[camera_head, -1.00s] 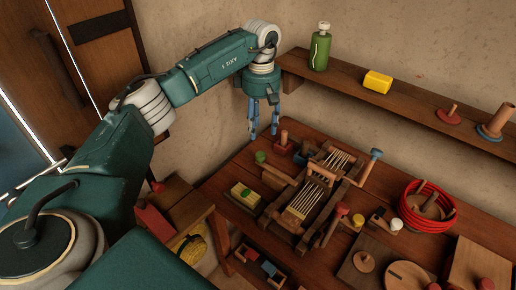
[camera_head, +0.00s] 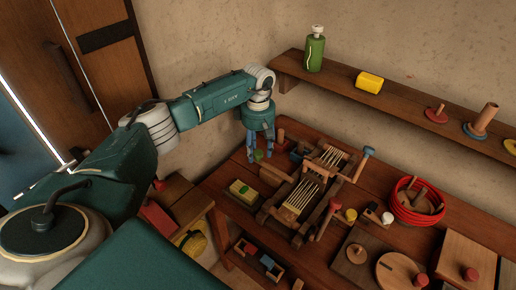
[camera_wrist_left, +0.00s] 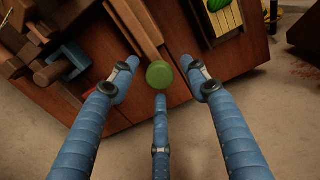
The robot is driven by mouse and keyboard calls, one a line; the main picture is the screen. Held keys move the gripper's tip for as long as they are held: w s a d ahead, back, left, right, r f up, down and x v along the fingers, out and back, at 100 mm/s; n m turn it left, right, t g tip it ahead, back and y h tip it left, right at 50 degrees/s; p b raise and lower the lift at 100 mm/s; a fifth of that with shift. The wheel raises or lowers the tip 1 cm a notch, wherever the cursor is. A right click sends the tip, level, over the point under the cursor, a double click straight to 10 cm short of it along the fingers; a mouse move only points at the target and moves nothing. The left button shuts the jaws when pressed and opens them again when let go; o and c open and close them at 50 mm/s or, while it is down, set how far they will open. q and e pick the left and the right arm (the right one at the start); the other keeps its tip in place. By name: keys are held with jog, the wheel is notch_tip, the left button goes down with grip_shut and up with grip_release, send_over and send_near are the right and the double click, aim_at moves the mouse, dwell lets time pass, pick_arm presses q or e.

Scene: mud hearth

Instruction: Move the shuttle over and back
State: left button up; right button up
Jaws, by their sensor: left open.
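A small loom (camera_head: 304,197) with pale threads stands on the wooden table. A wooden bar (camera_head: 276,172) sticks out from its left side, with a round green knob (camera_head: 258,155) near its outer end. I cannot tell for sure which part is the shuttle. My left gripper (camera_head: 259,149) has blue fingers, points down and is open around the green knob. In the left wrist view the knob (camera_wrist_left: 160,74) shows between the spread fingers, with the bar (camera_wrist_left: 138,28) leading away from it. I cannot tell whether any finger touches it. My right gripper is not in view.
A yellow-and-green block (camera_head: 244,193) lies left of the loom. A red coil (camera_head: 417,203) and wooden discs lie to the right. A blue-ended handle (camera_head: 366,153) rises behind the loom.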

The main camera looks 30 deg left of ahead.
pick_arm(q)
grip_shut()
send_over(280, 173)
jog(key=shift+w+r, duration=0.1)
jog(key=shift+w, duration=0.05)
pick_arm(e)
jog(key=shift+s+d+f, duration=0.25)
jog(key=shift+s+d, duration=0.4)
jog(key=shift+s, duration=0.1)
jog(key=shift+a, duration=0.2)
pick_arm(q)
grip_release()
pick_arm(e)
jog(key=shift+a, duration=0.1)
